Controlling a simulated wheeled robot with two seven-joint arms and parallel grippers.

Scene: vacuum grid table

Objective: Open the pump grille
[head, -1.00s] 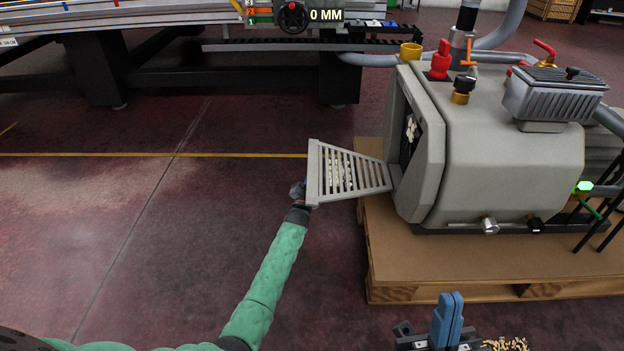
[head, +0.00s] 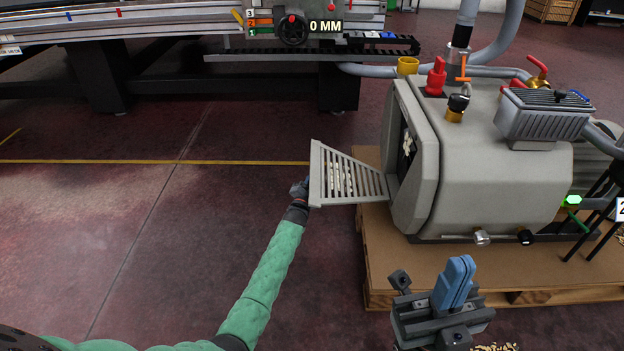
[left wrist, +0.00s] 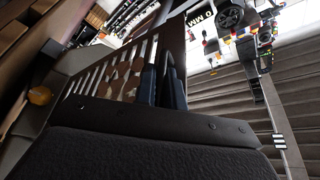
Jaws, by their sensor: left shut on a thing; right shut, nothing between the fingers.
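The pump (head: 500,160) is a grey machine on a wooden pallet at the right of the head view. Its slatted grille (head: 350,178) stands swung out to the left from the pump's front, with the dark opening (head: 407,145) showing behind it. My left gripper (head: 300,188) is shut on the grille's outer edge. In the left wrist view the dark fingers (left wrist: 165,85) are at the slatted grille (left wrist: 105,75), close to its frame. My right gripper (head: 456,282) is shut and empty, low in front of the pallet, its blue fingers pointing up.
The wooden pallet (head: 400,270) carries the pump. A grid table (head: 150,40) with dark legs stands at the back. Wood chips (head: 497,346) lie at the bottom right. The red floor to the left is clear.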

